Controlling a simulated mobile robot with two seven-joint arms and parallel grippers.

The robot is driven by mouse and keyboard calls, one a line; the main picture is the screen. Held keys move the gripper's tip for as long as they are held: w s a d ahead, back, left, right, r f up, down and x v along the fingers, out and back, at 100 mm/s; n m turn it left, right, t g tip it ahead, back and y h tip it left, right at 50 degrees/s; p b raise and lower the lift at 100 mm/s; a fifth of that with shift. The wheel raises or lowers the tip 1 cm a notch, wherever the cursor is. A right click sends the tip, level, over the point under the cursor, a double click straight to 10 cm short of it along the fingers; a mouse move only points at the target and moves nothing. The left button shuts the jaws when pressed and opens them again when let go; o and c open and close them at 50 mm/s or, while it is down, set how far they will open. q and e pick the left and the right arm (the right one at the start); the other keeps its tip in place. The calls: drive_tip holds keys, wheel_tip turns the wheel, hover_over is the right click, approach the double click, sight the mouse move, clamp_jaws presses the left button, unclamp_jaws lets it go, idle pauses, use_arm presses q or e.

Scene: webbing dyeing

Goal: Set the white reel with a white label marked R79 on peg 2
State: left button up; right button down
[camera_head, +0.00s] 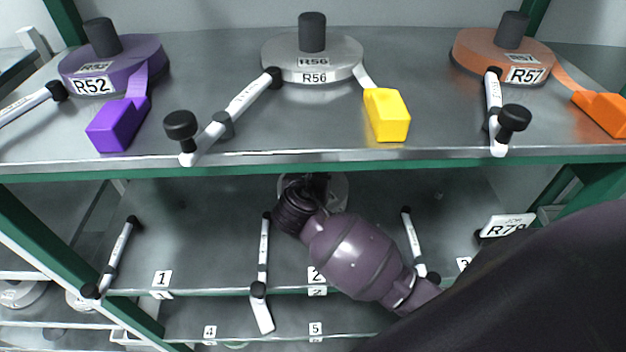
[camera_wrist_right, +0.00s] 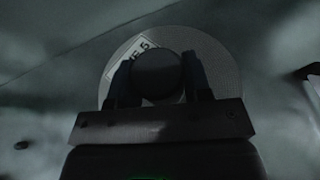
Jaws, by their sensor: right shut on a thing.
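My right gripper (camera_head: 312,183) reaches into the lower shelf's bay marked 2 (camera_head: 316,274), near the back. It is shut on the dark hub (camera_wrist_right: 158,76) of a pale reel (camera_wrist_right: 222,72); the reel's rim shows behind the gripper in the head view (camera_head: 340,190). A white label (camera_wrist_right: 130,62) lies on its face, mostly covered by the fingers, and I cannot read it fully. I cannot make out peg 2 or whether the reel touches it. A white label beginning R7 (camera_head: 506,226) shows at the right, partly hidden by my arm. My left gripper is not in view.
The upper shelf (camera_head: 320,145) holds a purple reel R52 (camera_head: 135,60), a grey reel R56 (camera_head: 345,50) and an orange reel R57 (camera_head: 480,50), with blocks and white rods. White rods flank bay 2 on the left (camera_head: 263,250) and right (camera_head: 411,235). Bay 1 (camera_head: 185,235) looks clear.

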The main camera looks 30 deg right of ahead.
drive_tip(key=shift+w+d+r, duration=0.1)
drive_tip(key=shift+w+d, duration=0.25)
drive_tip(key=shift+w, duration=0.4)
drive_tip(key=shift+f+b, duration=0.35)
drive_tip(key=shift+f, duration=1)
drive_tip(key=shift+c, duration=2.4)
unclamp_jaws()
drive_tip(key=shift+f, duration=0.1)
drive_tip(key=v, duration=1)
drive_tip(key=shift+s+a+r, duration=0.2)
drive_tip(key=shift+s+r, duration=0.05)
